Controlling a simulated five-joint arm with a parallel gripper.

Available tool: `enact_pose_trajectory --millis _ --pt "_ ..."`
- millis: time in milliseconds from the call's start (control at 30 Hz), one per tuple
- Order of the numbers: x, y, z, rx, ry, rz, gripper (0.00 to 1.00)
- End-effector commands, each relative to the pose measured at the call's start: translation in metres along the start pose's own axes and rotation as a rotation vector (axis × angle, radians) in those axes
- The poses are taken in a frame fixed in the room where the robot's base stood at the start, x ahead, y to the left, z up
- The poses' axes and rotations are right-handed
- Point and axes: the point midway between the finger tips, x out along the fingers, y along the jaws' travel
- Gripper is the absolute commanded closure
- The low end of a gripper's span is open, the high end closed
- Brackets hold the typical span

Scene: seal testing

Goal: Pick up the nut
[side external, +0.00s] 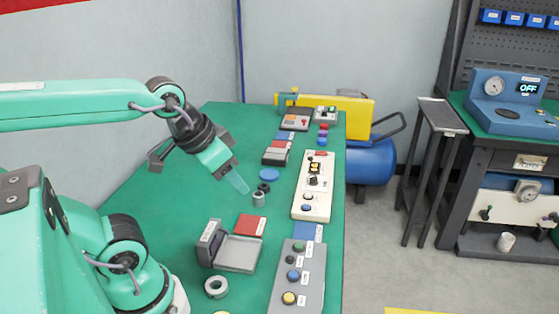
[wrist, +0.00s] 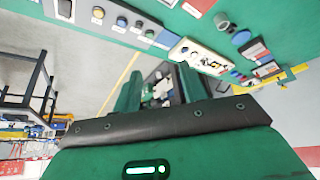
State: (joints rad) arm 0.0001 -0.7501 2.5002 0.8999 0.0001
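A thick grey ring (side external: 216,287) that looks like the nut lies flat on the green table near the front, in front of an open grey case. A small grey metal cylinder (side external: 258,199) stands farther back; it also shows at the top right of the wrist view (wrist: 222,21). My gripper (side external: 238,184) hangs above the table, to the left of the cylinder and apart from it. In the wrist view my gripper's two green fingers (wrist: 164,80) stand apart with nothing held between them. I cannot make out the ring in the wrist view.
The open grey case (side external: 236,253) stands just behind the ring. Black rings (side external: 264,187) and a blue disc (side external: 269,175) lie behind the cylinder. A grey button panel (side external: 297,272) and a cream control box (side external: 313,186) line the right edge. The table's left side looks clear.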

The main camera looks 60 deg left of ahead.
Motion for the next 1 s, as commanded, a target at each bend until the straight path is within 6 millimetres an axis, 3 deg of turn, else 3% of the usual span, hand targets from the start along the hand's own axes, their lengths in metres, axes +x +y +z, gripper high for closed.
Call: enact_pose_trajectory --millis 567,1000 --pt "0.002 -0.004 -0.009 0.023 -0.017 -0.008 0.45" --pt "0.027 -0.036 -0.062 0.195 -0.130 -0.032 0.45"
